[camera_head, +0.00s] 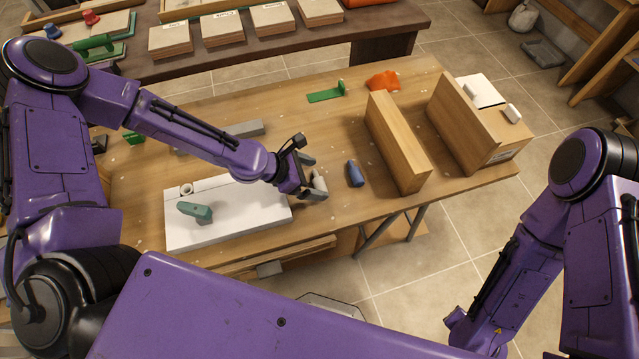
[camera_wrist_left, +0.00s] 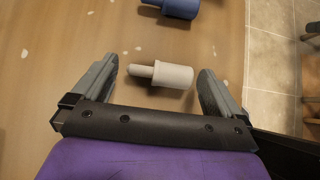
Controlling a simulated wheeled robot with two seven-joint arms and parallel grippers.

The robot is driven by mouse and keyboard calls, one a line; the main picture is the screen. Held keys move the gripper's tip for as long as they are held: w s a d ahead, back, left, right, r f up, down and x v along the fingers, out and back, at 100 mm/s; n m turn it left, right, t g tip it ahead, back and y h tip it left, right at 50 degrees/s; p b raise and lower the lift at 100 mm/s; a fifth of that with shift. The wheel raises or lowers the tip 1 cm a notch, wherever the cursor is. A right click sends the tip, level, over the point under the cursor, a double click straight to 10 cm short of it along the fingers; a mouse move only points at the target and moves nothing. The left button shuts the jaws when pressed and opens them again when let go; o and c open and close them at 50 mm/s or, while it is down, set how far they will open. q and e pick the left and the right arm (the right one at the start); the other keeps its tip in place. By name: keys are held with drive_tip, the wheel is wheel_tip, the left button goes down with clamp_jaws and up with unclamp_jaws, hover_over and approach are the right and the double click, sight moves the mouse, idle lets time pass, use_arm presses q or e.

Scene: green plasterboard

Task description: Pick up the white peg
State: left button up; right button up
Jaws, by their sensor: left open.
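The white peg (camera_wrist_left: 172,76) lies on its side on the wooden table, its thin end pointing left in the left wrist view. It also shows in the head view (camera_head: 319,182), partly hidden by my gripper. My left gripper (camera_wrist_left: 158,72) is open and empty, with one finger on each side of the peg. Bare table shows between the peg and both fingers; in the head view the gripper (camera_head: 312,178) is low over the table. I cannot tell its exact height above the peg.
A blue peg (camera_head: 355,174) lies just right of the white peg. A white board (camera_head: 240,215) with a grey-green piece (camera_head: 195,212) is at the left. Upright wooden panels (camera_head: 397,142) stand further right. An orange piece (camera_head: 383,81) and a green piece (camera_head: 326,92) lie behind.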

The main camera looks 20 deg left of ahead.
use_arm(q)
drive_tip(key=shift+w+d+f, duration=0.15)
drive_tip(key=shift+d+f, duration=0.1)
drive_tip(key=shift+d, duration=0.05)
drive_tip(key=shift+a, duration=0.1)
drive_tip(key=c, duration=0.8)
drive_tip(key=shift+c, duration=0.2)
drive_tip(key=shift+r, duration=0.1)
